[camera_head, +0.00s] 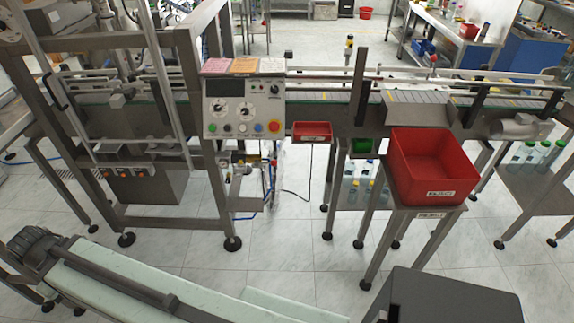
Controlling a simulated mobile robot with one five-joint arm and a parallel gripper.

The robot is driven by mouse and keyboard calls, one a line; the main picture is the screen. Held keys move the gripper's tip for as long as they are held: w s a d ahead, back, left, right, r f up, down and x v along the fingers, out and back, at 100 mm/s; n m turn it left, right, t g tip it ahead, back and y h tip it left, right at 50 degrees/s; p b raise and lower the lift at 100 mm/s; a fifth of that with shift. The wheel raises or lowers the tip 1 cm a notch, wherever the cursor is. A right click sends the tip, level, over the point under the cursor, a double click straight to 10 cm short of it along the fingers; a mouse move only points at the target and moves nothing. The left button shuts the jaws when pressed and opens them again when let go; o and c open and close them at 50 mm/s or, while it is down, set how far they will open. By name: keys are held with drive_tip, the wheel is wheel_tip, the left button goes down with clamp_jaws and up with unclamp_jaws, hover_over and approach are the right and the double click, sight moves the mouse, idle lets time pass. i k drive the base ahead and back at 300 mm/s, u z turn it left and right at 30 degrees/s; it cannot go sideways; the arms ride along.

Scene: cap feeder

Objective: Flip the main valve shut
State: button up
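A cluster of small pneumatic fittings (237,170) hangs below the control panel in the head view, with blue tubing beside it. Some fittings look yellowish and one part looks red. The main valve cannot be picked out for certain at this size, and its handle position cannot be read. The control panel (240,108) above it carries two round dials, several coloured buttons and a red knob at its lower right. My gripper is not in view.
A large red bin (433,168) stands on a small table at right. A small red tray (312,132) is fixed beside the panel. A curved pale green conveyor (120,290) crosses the lower left foreground. Tiled floor (290,240) lies open between conveyor and machine.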

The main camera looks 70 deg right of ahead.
sight(274, 163)
drive_tip(key=z, duration=2.2)
drive_tip(key=k, duration=0.5)
drive_tip(key=u, duration=2.3)
drive_tip(key=i, duration=1.2)
drive_tip(key=z, duration=1.8)
